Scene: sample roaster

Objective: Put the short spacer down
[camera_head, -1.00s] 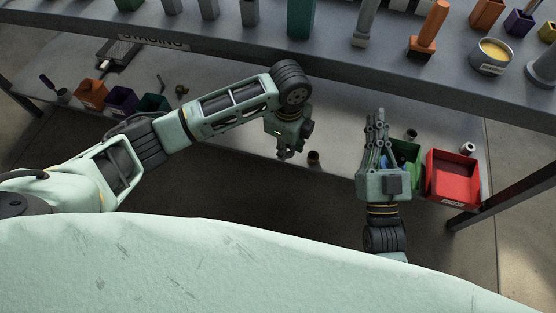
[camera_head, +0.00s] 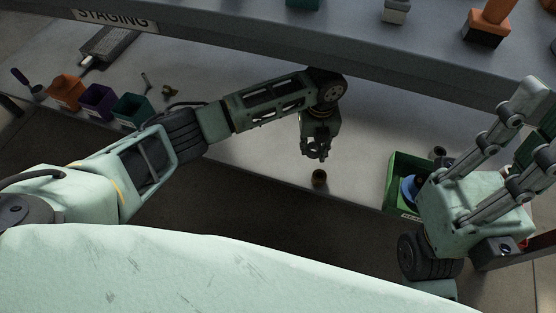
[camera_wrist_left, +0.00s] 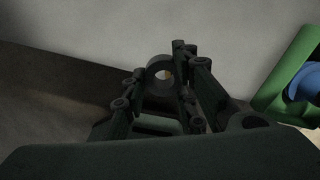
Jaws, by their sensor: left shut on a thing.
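The short spacer (camera_wrist_left: 151,73) shows in the left wrist view as a grey ring between the fingertips of my left gripper (camera_wrist_left: 160,92). In the head view that gripper (camera_head: 315,153) points down over the grey shelf, shut on the spacer, which is hard to make out there. A small dark cylinder (camera_head: 319,177) with a brownish top stands just in front of the gripper, near the shelf's front edge. My right gripper (camera_head: 538,118) is at the right edge of the head view. Its fingers stand apart, and the tips are partly cut off.
A green bin (camera_head: 397,180) with a blue thing in it stands right of my left gripper. Orange (camera_head: 67,91), purple (camera_head: 97,102) and dark green (camera_head: 132,109) bins stand at left. The upper shelf (camera_head: 250,35) overhangs behind. Shelf surface around my left gripper is mostly clear.

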